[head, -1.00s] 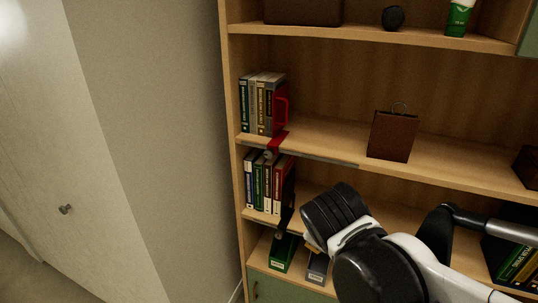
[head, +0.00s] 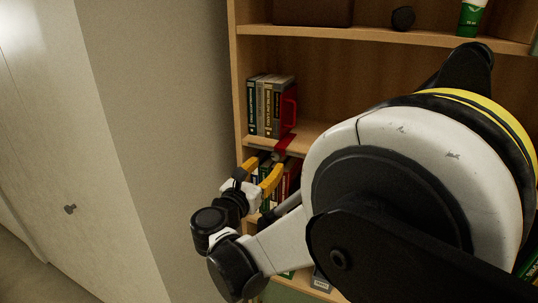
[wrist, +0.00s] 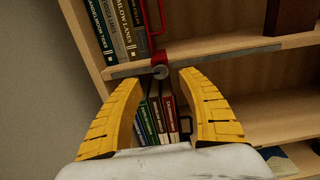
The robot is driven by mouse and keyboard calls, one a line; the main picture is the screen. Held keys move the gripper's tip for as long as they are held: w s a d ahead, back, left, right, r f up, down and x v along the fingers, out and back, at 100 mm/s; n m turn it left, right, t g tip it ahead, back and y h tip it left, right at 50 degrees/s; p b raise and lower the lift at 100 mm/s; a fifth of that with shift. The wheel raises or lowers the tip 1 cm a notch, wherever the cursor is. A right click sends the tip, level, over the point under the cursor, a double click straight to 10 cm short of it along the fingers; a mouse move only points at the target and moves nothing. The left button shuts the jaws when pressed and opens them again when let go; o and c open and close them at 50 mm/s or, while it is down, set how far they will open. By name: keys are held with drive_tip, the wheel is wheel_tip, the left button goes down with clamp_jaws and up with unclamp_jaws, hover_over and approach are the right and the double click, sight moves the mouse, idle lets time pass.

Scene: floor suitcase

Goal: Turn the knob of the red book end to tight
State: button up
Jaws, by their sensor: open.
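The red book end (head: 289,104) stands upright against the right side of a row of books on the middle shelf. Its red clamp wraps over the shelf's front edge. In the wrist view the red book end (wrist: 151,14) shows at the top, with its grey round knob (wrist: 160,71) at the shelf edge below. My gripper (head: 265,167) is open and empty, just below and in front of that edge. In the wrist view its yellow fingers (wrist: 160,78) stand apart, with the knob between and beyond their tips. I cannot tell the knob's setting or any contact.
Books (wrist: 110,30) fill the left of the middle shelf, and more books (wrist: 160,110) stand on the shelf below, behind my fingers. A grey strip (wrist: 220,57) runs along the shelf edge. A plain wall (head: 155,120) is close on the left.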

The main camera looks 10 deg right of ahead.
sight(275, 156)
drive_tip(key=b+x, duration=0.1)
drive_tip(key=x, duration=0.6)
drive_tip(key=shift+s, duration=0.1)
drive_tip(key=shift+c, duration=0.4)
clamp_jaws()
